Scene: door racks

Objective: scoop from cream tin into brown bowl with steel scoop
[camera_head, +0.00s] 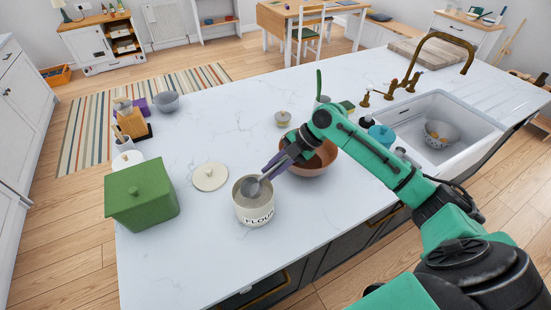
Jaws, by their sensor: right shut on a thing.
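The cream tin (254,213), lettered "FLOUR", stands upright and open on the white counter. The brown bowl (318,161) stands just behind and right of it, partly hidden by my right arm. My right gripper (272,171) comes in from the right, in front of the bowl, and is shut on the steel scoop. The steel scoop (251,188) has its head at the tin's mouth, inside or just over the rim; I cannot tell how deep. Its handle is mostly hidden by the gripper. What the scoop holds is too small to tell. My left gripper does not show.
A cream lid (209,177) lies left of the tin. A green box (141,195) stands at the counter's left edge. A sink (445,130) with a brass tap (437,40) lies right. A small lidded pot (282,118) stands behind the bowl. The counter's middle is clear.

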